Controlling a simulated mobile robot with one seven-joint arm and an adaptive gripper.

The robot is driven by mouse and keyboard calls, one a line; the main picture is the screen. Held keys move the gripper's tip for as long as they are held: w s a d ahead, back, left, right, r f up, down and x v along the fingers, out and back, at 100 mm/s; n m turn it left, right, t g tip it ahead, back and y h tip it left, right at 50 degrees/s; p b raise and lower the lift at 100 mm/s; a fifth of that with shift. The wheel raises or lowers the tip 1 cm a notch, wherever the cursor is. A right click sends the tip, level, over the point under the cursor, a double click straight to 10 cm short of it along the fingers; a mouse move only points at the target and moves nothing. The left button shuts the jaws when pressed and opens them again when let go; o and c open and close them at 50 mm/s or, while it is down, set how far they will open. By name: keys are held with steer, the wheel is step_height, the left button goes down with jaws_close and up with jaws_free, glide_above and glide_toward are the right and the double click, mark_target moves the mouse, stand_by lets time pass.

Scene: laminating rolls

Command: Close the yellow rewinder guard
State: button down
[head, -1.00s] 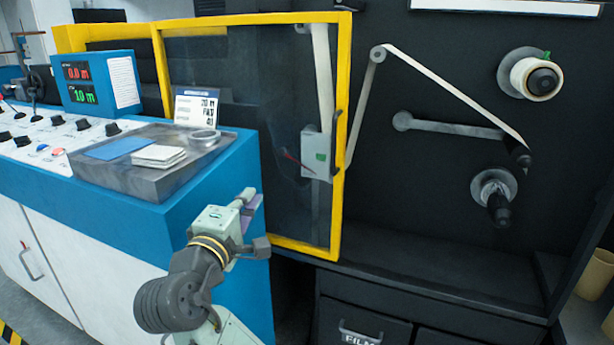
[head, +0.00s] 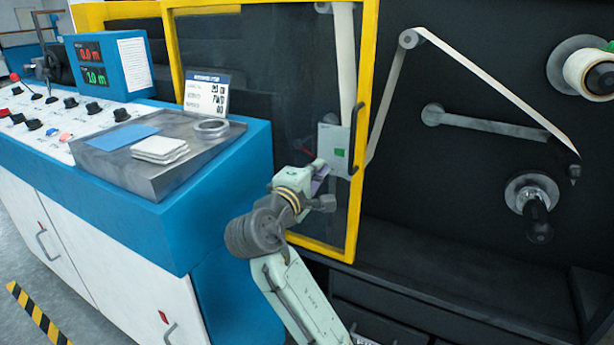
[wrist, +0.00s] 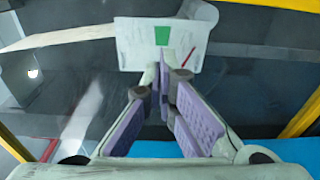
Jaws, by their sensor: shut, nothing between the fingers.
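The yellow rewinder guard (head: 362,100) is a yellow-framed clear panel standing at an angle in front of the dark machine. A dark handle (head: 357,135) is on its right upright. My gripper (head: 322,178) is in front of the lower part of the clear pane, left of and below the handle. In the wrist view its purple fingers (wrist: 163,80) are together and empty. A white box with a green square (wrist: 162,36) shows beyond the fingertips. I cannot tell whether the gripper touches the pane. Parts of the yellow frame (wrist: 306,116) show at the wrist view's edges.
The blue console (head: 185,225) stands left of the gripper, with a grey tray (head: 165,185) holding pads and a tape ring (head: 212,127). To the right are a web strip (head: 490,85), rollers and a spindle (head: 535,200). A dark ledge lies below.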

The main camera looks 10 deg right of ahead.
steer(key=shift+s+d, duration=1.2)
steer(key=shift+d, duration=0.25)
